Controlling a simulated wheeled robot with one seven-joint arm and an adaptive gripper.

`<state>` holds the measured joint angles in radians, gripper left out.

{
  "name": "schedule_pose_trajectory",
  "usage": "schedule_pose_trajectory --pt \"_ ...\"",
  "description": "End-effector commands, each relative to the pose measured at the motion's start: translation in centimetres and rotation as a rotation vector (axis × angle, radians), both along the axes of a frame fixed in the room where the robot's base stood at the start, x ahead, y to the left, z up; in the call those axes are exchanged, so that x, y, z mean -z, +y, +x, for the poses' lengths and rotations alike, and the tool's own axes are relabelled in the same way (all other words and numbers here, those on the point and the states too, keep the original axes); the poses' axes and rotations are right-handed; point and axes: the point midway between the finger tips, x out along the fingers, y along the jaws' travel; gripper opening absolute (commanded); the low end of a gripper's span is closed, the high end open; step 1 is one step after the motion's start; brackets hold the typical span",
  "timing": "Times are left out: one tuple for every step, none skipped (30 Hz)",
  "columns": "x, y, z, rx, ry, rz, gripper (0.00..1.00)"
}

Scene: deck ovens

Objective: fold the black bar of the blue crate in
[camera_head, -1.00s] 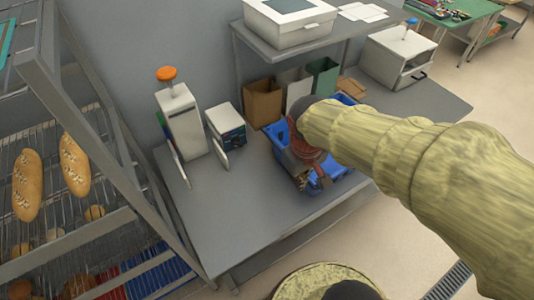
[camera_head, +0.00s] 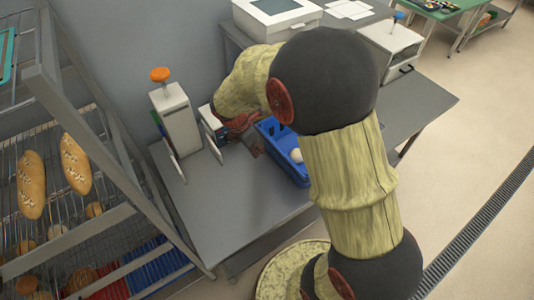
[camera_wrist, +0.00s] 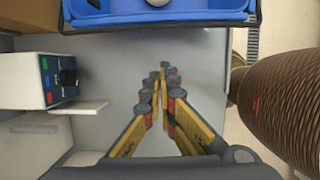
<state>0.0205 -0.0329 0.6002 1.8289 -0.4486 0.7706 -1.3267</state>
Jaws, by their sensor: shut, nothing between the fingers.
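The blue crate (camera_head: 290,171) sits on the grey table, partly hidden behind my arm. A pale round thing (camera_head: 296,155) lies inside it. In the wrist view, the crate (camera_wrist: 205,14) is at the top edge, cut off. A dark line, likely the black bar (camera_wrist: 258,20), runs along its near side; I cannot tell how far it is folded. My gripper (camera_wrist: 163,72) is shut and empty, its fingertips over bare table and apart from the crate in the picture. In the head view, my gripper (camera_head: 255,147) is just left of the crate.
A small white box with coloured buttons (camera_wrist: 58,77) stands left of my gripper. A white device with an orange knob (camera_head: 175,113) stands farther left. A bread rack (camera_head: 95,140) is at the far left. The table's front left (camera_head: 235,205) is clear.

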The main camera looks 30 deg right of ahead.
Motion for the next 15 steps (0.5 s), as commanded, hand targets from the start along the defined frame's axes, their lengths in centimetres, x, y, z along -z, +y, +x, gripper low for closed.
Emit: schedule_pose_trajectory --pt "0.0 0.0 0.0 -0.003 0.001 0.000 0.00" --pt "0.0 0.0 0.0 -0.003 0.001 0.000 0.00" --pt "0.0 0.0 0.0 -0.003 0.001 0.000 0.00" --pt "0.0 0.0 0.0 -0.002 0.001 0.000 0.00" --pt "0.0 0.0 0.0 -0.002 0.001 0.000 0.00" --pt "0.0 0.0 0.0 -0.002 0.001 0.000 0.00" --pt "0.0 0.0 0.0 -0.001 0.000 0.000 0.00" --pt "0.0 0.0 0.0 -0.001 0.000 0.000 0.00" --pt "0.0 0.0 0.0 -0.001 0.000 0.000 0.00" --pt "0.1 0.0 0.0 -0.001 0.001 0.000 0.00" --pt "0.2 -0.1 0.0 0.000 0.001 0.000 0.00" --pt "0.5 -0.1 -0.1 0.001 0.002 0.001 0.00" --pt "0.7 -0.2 -0.1 0.001 0.002 0.001 0.00" --pt "1.1 -0.3 0.0 0.002 0.002 0.001 0.00" --pt "1.6 -0.5 -0.1 0.002 0.002 0.001 0.00"
